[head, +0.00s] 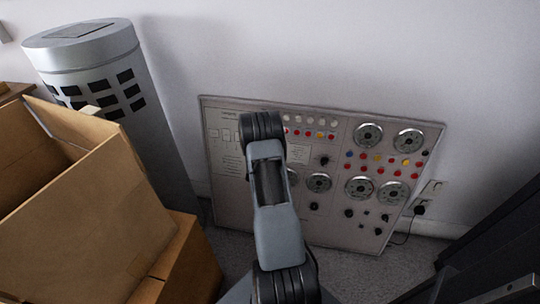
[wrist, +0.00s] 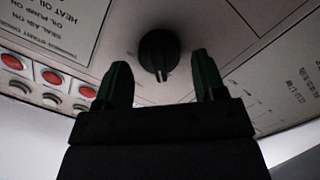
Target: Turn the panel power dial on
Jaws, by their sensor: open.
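The control panel (head: 232,200) leans against the wall in the head view, with gauges, coloured lamps and several small black knobs. In the wrist view a black dial (wrist: 159,52) with a narrow ridge sits on the panel face (wrist: 108,62). My gripper (wrist: 161,72) is open, with one finger to each side of the dial in that picture. The dial appears slightly beyond the fingertips, and I see no contact. In the head view my arm covers part of the panel and my gripper is hidden. I cannot tell which dial position means on.
Red buttons (wrist: 52,77) line the panel left of the dial in the wrist view. In the head view, open cardboard boxes (head: 75,235) and a grey cylinder (head: 155,125) stand left. A dark object (head: 490,240) and wall socket (head: 432,188) are at right.

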